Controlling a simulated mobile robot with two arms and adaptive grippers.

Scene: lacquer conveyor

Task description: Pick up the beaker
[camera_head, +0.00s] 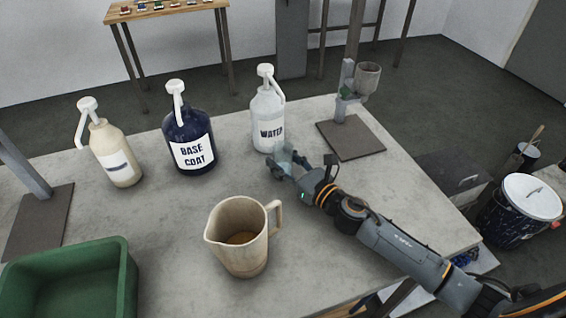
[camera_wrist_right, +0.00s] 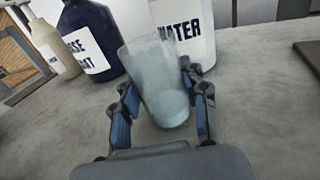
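The beaker (camera_head: 285,157) is a small clear glass on the grey table, in front of the water bottle. In the right wrist view the beaker (camera_wrist_right: 158,85) leans in the picture, between the two fingers of my right gripper (camera_wrist_right: 160,95). One finger is on each side of it, close to the glass. I cannot tell whether the fingers press on it or whether its base rests on the table. In the head view my right gripper (camera_head: 287,165) reaches in from the lower right. My left gripper is not in view.
The water bottle (camera_head: 267,112) is close behind the beaker. The base coat bottle (camera_head: 189,130) and a cream pump bottle (camera_head: 116,157) stand further left. A large jug (camera_head: 240,238) stands in front, and a green bin (camera_head: 122,275) is at the lower left. A stand (camera_head: 350,139) is at the right.

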